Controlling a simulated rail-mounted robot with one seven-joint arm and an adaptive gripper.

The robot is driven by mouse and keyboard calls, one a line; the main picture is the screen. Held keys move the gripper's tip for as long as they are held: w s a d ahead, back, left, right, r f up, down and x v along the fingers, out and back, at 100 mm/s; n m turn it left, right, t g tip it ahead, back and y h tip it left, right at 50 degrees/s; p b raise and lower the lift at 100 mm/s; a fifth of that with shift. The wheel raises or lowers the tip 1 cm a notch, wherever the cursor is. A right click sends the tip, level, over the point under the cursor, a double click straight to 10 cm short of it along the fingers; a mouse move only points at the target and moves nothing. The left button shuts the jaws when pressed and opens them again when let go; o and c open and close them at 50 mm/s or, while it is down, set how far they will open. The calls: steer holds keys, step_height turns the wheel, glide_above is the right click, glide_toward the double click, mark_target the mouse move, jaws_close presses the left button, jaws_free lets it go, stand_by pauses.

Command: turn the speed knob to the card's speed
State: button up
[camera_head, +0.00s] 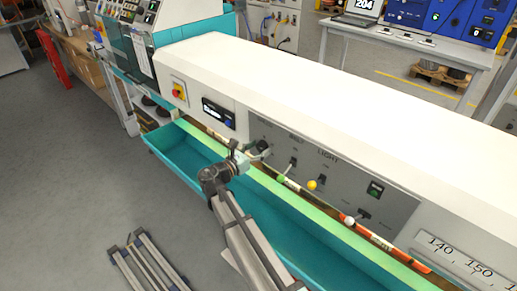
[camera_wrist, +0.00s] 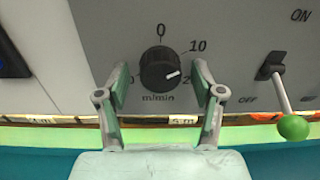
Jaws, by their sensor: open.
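The black round speed knob (camera_wrist: 160,68) is on the grey panel in the wrist view, marked 0 at the top, 10 at the upper right and m/min below. Its white pointer mark faces right and slightly down, past the 10, toward a number starting with 2 partly hidden by my right finger. My gripper (camera_wrist: 161,77) is open, with one finger on each side of the knob; contact is not clear. In the head view, my gripper (camera_head: 247,157) is at the panel, by the knob (camera_head: 262,147). I cannot make out a speed card in either view.
A lever with a green ball (camera_wrist: 293,127) is right of the knob, marked ON and OFF. Further right on the panel are a yellow-ball lever (camera_head: 311,185) and a small display (camera_head: 375,188). A teal trough (camera_head: 185,152) runs below. A dark display unit (camera_head: 218,113) is left.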

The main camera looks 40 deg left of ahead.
steer(key=c, duration=1.1)
steer(key=shift+c, duration=0.2)
